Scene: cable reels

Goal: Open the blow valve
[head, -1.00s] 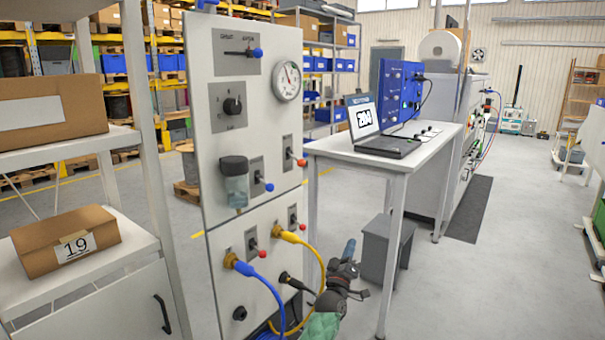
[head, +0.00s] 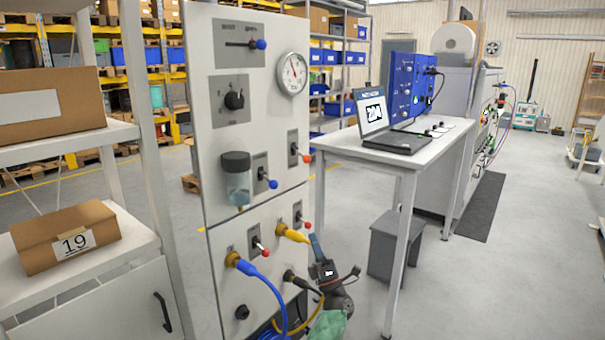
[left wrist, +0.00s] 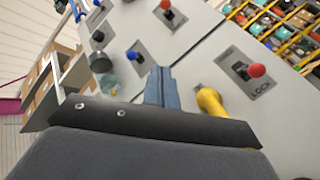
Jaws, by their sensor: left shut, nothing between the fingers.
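A grey-white valve panel (head: 215,125) stands in front of me, with several small lever valves. I cannot read which is the blow valve. The upper part has a blue-knobbed lever (head: 272,184) and a red-knobbed lever (head: 306,158). The lower part has two red-knobbed levers, a left one (head: 265,252) and a right one (head: 308,225). The left wrist view shows a red-knobbed lever marked LOCK (left wrist: 257,70) and a blue-knobbed lever (left wrist: 133,57). My left gripper (head: 314,240) is shut and empty, close to the lower right lever; its fingers (left wrist: 158,72) point at the panel. I cannot tell whether they touch anything.
A yellow hose fitting (head: 291,234) and a blue hose (head: 270,285) stick out from the lower panel beside my gripper. A gauge (head: 292,73) sits higher up. A table (head: 400,160) with a laptop (head: 385,125) stands to the right. A shelf with boxes (head: 65,235) is at left.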

